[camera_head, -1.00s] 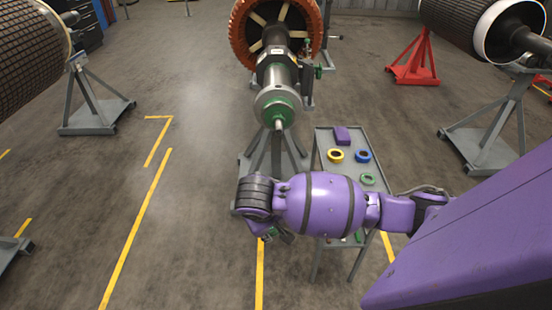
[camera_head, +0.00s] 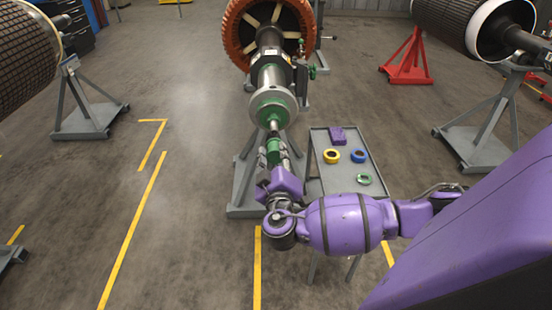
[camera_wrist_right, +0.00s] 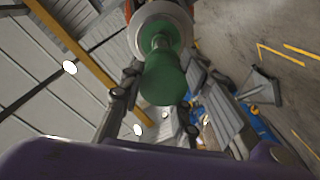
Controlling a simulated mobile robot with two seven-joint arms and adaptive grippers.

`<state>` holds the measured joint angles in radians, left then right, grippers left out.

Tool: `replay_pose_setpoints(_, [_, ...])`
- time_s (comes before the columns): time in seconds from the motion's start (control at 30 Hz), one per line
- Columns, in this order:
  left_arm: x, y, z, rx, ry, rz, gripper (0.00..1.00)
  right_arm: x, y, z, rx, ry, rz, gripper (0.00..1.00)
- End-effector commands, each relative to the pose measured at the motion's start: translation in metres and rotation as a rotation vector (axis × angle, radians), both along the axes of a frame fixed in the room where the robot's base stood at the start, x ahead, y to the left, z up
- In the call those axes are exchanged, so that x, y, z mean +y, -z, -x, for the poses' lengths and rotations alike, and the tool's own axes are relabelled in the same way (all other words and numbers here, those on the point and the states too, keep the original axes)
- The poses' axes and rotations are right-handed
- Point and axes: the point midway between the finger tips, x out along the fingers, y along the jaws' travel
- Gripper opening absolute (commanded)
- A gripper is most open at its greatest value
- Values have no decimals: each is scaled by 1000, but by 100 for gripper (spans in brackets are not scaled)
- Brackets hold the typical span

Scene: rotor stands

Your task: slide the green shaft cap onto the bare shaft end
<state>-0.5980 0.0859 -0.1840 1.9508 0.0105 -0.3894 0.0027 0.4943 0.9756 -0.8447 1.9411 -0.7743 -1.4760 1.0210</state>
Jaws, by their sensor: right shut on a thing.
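The bare shaft end (camera_head: 274,126) points toward me from the big rotor, in front of a silver collar with a green face (camera_head: 270,108). My right gripper (camera_head: 274,157) is shut on the green shaft cap (camera_head: 273,148), just below the shaft end in the head view. In the right wrist view the cap (camera_wrist_right: 164,82) sits between the two fingers, with the shaft (camera_wrist_right: 160,42) straight behind it. The cap hides the shaft's tip there, and I cannot tell whether they touch. My left gripper is not in view.
A grey cart (camera_head: 318,150) stands right of the shaft with a yellow ring (camera_head: 331,156), a blue ring (camera_head: 358,156), a green ring (camera_head: 364,179) and a purple block (camera_head: 338,136). The rotor's grey stand (camera_head: 243,190) is below. The floor to the left is open.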

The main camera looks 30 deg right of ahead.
Motion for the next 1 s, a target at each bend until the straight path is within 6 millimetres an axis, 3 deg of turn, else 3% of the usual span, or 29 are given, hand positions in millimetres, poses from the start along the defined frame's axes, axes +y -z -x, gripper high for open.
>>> replay_pose_setpoints(0.57, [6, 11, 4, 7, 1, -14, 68, -22, 2, -35, 2, 1, 1, 11])
replay_pose_setpoints(1.0, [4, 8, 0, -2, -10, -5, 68, -21, -1, -33, -14, -5, -1, 11])
